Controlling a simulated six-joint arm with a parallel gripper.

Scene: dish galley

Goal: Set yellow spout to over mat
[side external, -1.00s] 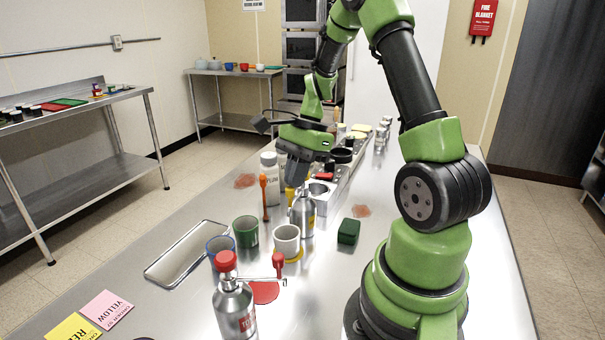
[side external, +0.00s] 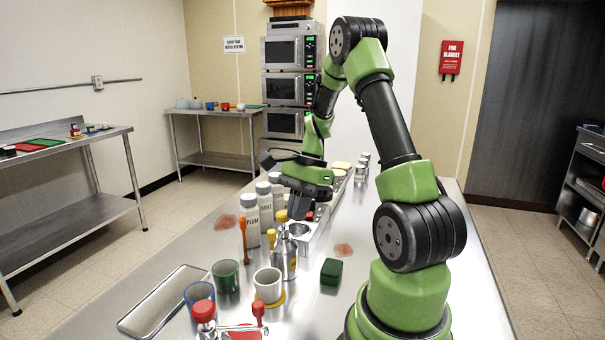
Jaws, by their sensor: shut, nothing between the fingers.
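A metal bottle (side external: 286,262) with a yellow top knob (side external: 281,216) stands in the middle of the steel counter. Its yellow spout tip (side external: 271,238) shows just left of the bottle's neck. A yellow mat (side external: 282,299) lies in front of the bottle, mostly covered by a white cup (side external: 268,284). The spout tip appears behind the cup; I cannot tell its exact height or depth. My gripper (side external: 294,214) is shut and empty, pointing down close beside the yellow knob; whether they touch is unclear.
A red-topped bottle (side external: 204,312) with a red spout tip stands in front, over a red mat (side external: 246,333). A green cup (side external: 226,276), blue cup (side external: 199,294), orange tool (side external: 243,238) and white jars (side external: 249,217) crowd the left. A green block (side external: 331,271) sits right.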

